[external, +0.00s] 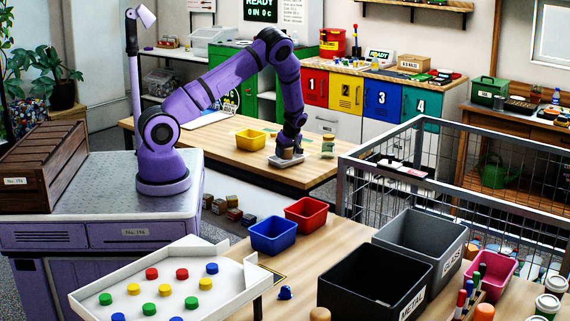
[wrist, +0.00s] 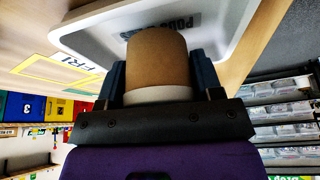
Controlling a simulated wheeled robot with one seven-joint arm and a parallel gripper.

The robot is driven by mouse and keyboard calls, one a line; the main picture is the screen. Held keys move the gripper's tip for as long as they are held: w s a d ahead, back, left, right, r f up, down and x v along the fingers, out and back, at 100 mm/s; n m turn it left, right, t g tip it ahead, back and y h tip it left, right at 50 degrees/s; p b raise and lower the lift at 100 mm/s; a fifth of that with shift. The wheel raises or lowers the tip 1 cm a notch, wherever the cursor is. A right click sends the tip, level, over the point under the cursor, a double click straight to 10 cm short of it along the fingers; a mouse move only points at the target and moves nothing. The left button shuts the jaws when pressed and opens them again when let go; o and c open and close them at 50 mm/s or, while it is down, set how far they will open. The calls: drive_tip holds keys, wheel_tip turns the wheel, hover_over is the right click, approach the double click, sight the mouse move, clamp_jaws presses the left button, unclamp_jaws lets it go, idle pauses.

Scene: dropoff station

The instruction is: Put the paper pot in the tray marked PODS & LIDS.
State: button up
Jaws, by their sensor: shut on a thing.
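My gripper (external: 287,146) points down at the right part of the far wooden table. It is shut on the paper pot (wrist: 157,58), a brown round cup with a pale band near the gripper. The pot also shows small and dark under the gripper in the external view (external: 286,154). The white tray (wrist: 85,40) lies just beyond the pot in the wrist view, with PODS lettering partly hidden behind the pot. In the external view the tray (external: 275,162) is directly under my gripper. The pot is over or inside the tray; I cannot tell whether it touches the floor.
A yellow bin (external: 250,140) stands left of the tray on the same table. A small jar with a green top (external: 328,146) stands right of it. A wire cage (external: 370,150) rises close to the table's right end. Bare wood (external: 205,146) lies left of the yellow bin.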

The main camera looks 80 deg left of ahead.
drive_tip(key=shift+f, duration=0.7)
drive_tip(key=shift+f, duration=0.1)
drive_tip(key=o, duration=0.9)
drive_tip(key=v, duration=1.2)
